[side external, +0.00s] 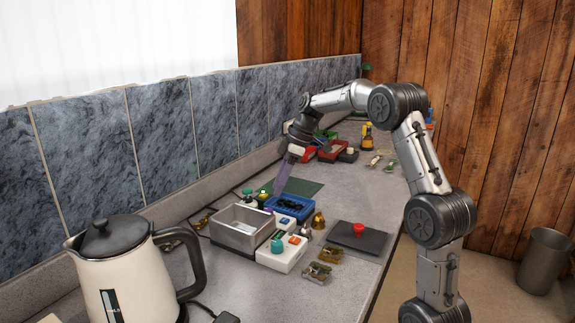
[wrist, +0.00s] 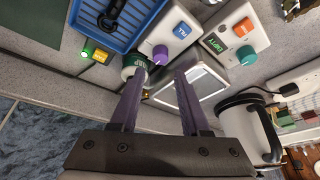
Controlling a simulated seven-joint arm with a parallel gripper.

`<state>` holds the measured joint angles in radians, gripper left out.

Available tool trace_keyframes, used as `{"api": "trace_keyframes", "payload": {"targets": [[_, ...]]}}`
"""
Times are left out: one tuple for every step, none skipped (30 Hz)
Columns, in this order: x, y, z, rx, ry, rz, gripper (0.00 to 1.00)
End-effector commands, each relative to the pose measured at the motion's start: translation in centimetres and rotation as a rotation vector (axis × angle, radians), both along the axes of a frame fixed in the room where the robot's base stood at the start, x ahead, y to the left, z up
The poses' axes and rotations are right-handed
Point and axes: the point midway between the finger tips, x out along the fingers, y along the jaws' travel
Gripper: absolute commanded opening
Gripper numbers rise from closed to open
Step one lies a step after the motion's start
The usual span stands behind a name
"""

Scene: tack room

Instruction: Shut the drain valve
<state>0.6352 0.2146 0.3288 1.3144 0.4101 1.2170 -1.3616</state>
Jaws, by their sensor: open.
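My gripper (side external: 280,188) points down over the bench, its two purple fingers apart and empty. In the wrist view, the fingertips (wrist: 161,74) reach toward several knobs. A purple knob (wrist: 160,55) is on a white box with a blue label. A teal knob (wrist: 229,57) is on another white box with a green label that seems to read EMPTY; the teal knob also shows in the side view (side external: 277,246). A white, green-topped round control (wrist: 134,65) is close to one fingertip, with contact unclear. I cannot tell which control is the drain valve.
A metal basin (side external: 241,222) stands beside the white boxes. A blue tray (side external: 291,203) holds dark items. A kettle (side external: 118,268) is at the near left. A dark plate with a red knob (side external: 358,230) lies at the right. Red bins (side external: 333,149) stand farther back.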

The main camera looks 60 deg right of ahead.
Motion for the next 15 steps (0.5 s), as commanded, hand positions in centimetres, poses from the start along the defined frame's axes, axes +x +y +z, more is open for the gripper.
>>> {"api": "trace_keyframes", "payload": {"targets": [[-0.3,-0.4,1.1,-0.003,-0.003,-0.002,0.46],[-0.5,-0.5,1.7,-0.003,-0.003,-0.002,0.46],[-0.7,-0.7,2.4,-0.003,-0.003,-0.002,0.46],[-0.9,-0.9,2.9,-0.002,-0.003,-0.002,0.46],[-1.0,-1.0,3.4,-0.002,-0.003,-0.002,0.46],[-1.3,-1.1,4.0,-0.001,-0.002,-0.002,0.46],[-1.4,-1.2,4.4,-0.001,-0.002,-0.002,0.46],[-1.5,-1.3,4.7,-0.001,-0.002,-0.002,0.46],[-1.6,-1.4,5.2,-0.001,-0.002,-0.002,0.46],[-1.7,-1.5,5.4,-0.001,-0.002,-0.002,0.46],[-1.8,-1.6,5.6,0.000,0.000,-0.001,0.46],[-1.9,-1.6,5.9,0.000,0.000,-0.001,0.46],[-1.9,-1.6,6.0,0.000,0.000,-0.001,0.46],[-2.0,-1.7,6.1,0.000,0.000,-0.001,0.46],[-2.0,-1.7,6.2,0.000,0.000,-0.001,0.46]]}}
